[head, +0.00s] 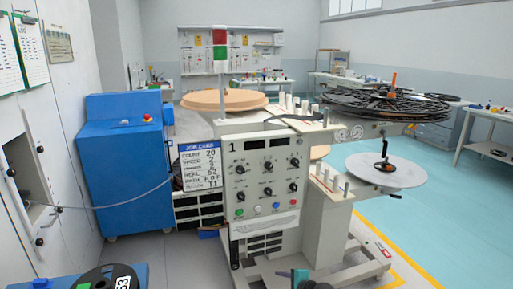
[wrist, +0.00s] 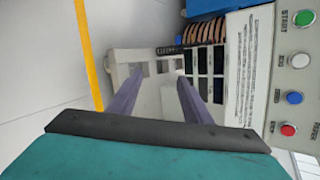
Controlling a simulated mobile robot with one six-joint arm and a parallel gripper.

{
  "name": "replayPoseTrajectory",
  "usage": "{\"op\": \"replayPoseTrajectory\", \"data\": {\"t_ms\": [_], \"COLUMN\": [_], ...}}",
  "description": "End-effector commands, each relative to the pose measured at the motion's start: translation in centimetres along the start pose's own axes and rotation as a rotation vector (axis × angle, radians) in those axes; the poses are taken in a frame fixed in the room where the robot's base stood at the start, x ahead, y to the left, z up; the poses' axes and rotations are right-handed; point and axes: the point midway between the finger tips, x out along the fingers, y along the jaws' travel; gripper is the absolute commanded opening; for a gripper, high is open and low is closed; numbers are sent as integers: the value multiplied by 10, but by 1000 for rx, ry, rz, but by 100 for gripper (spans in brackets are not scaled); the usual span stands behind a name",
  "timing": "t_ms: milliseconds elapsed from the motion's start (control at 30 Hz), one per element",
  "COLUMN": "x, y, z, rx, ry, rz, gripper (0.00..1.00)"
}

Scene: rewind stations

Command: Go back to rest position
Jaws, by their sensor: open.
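My gripper (wrist: 160,88) shows in the wrist view with its two purple-grey fingers spread apart and nothing between them. It is beside the control panel (wrist: 282,75) of the rewind station, whose green, blue and red buttons are at the right of that view. In the head view only a small teal and dark part of my arm shows at the bottom edge, and my fingertips cannot be made out. The station's panel (head: 265,175), marked 1, stands in the middle with knobs and coloured buttons.
A blue cabinet (head: 125,165) stands to the left with a cable across its front. A large black reel (head: 385,102) and a pale round plate (head: 386,170) sit at the station's right. A black spool (head: 108,278) is at the bottom left. Open floor (head: 460,225) lies at the right.

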Motion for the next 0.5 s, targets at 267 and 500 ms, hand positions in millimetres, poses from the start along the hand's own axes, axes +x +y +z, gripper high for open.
{"op": "replayPoseTrajectory", "data": {"t_ms": [267, 500], "x": [-9, -35], "y": [103, 197], "z": [23, 38], "rx": [-143, -293], "ry": [-40, -104], "rz": [241, 466], "gripper": [45, 45]}}
